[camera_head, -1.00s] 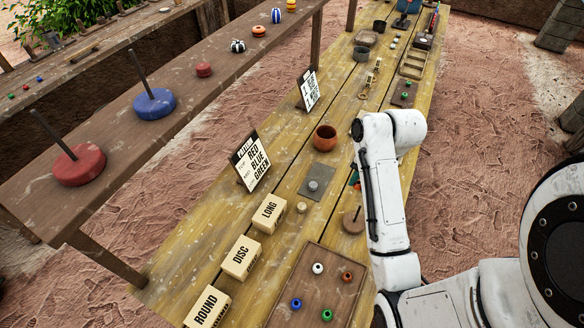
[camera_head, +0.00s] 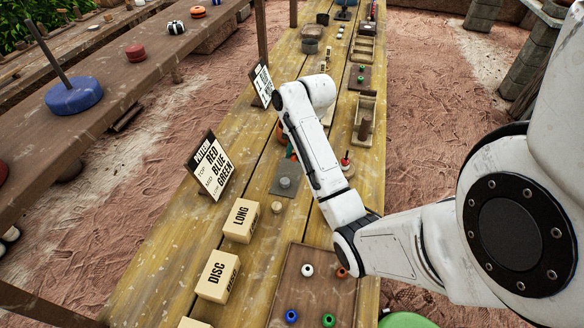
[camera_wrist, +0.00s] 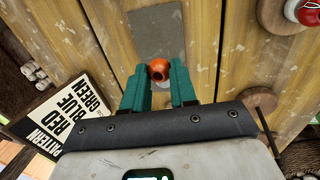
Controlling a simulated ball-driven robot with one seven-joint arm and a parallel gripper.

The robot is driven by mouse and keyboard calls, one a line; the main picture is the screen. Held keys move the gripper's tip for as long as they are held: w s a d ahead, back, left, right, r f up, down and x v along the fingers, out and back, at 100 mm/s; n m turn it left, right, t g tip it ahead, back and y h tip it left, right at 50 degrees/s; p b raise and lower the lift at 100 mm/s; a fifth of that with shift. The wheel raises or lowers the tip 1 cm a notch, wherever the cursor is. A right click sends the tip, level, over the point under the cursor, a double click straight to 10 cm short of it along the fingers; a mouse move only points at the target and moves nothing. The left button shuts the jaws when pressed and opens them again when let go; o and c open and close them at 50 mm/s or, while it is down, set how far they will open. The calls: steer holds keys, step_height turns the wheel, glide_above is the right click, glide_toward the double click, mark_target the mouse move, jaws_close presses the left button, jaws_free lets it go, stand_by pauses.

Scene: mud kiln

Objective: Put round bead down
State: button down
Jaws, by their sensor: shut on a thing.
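My gripper (camera_wrist: 158,85) has teal fingers and is shut on a small orange-red round bead (camera_wrist: 158,70) with a dark hole. In the wrist view the bead is at the fingertips, in front of a grey plate (camera_wrist: 155,25); I cannot tell how far above it. There my arm mostly hides the gripper, and the bead cannot be made out.
A pattern sign (camera_head: 211,165) reads red, blue, green. Boxes marked LONG (camera_head: 240,220) and DISC (camera_head: 217,275) stand nearby. A brown tray (camera_head: 318,290) holds several beads.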

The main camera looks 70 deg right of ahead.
mark_target(290, 168)
steer(key=shift+w+d+f, duration=0.4)
steer(key=shift+f, duration=0.2)
steer(key=shift+w+d+f, duration=0.35)
steer(key=shift+w+f, duration=0.05)
steer(key=shift+f, duration=0.2)
steer(key=shift+s+p+x, duration=0.15)
steer(key=shift+x, duration=0.6)
steer(key=shift+s+p+x, duration=0.15)
steer(key=shift+x, duration=0.55)
steer(key=shift+f, duration=0.2)
steer(key=c, duration=1.2)
jaws_free()
steer(key=shift+p+v, duration=1.65)
steer(key=shift+v, duration=4.5)
